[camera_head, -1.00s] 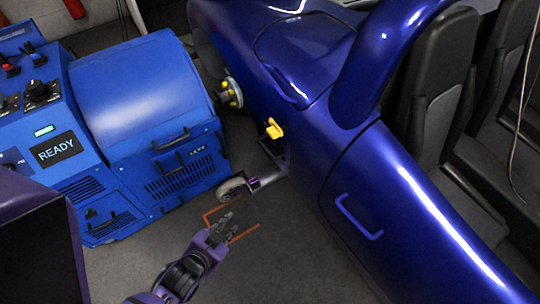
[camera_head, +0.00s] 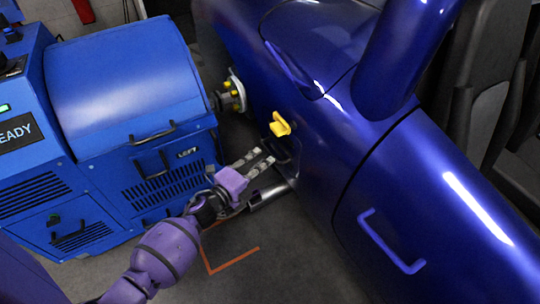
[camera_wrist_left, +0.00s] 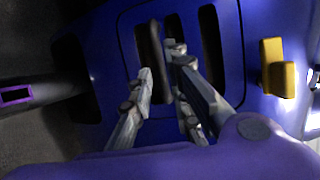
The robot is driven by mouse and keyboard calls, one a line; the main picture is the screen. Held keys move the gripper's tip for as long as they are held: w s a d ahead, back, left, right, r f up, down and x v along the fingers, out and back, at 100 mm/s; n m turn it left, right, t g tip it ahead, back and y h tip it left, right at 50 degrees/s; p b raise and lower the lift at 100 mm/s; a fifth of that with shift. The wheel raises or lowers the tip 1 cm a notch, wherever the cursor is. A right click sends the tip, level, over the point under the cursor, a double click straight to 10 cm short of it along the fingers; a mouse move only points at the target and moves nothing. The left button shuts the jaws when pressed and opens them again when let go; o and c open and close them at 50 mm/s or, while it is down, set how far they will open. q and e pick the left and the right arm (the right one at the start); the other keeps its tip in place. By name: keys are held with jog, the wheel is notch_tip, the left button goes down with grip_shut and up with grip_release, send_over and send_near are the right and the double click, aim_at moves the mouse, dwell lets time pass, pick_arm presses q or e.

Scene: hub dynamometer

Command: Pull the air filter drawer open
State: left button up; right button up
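The air filter drawer seems to be the slotted blue panel low on the vehicle's side. In the left wrist view the panel (camera_wrist_left: 127,32) has dark slots and a dark upright handle bar (camera_wrist_left: 149,42). My left gripper (camera_head: 263,156) reaches to this panel, below the yellow handle (camera_head: 280,125). In the left wrist view the left gripper (camera_wrist_left: 161,60) is open, its fingertips on either side of the bar. I cannot tell whether they touch it. The panel is mostly hidden in the head view. My right gripper is not in view.
The blue dynamometer (camera_head: 115,80) with dark handles and vents stands at the left, close to my left arm. The blue vehicle body (camera_head: 335,150) fills the right, with a blue side handle (camera_head: 388,240). An orange floor marking (camera_head: 232,262) lies on open floor.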

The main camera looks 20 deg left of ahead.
aim_at(269, 152)
pick_arm(q)
jog(key=b+x, duration=0.1)
jog(key=x, duration=0.4)
jog(key=shift+f, duration=0.1)
grip_shut()
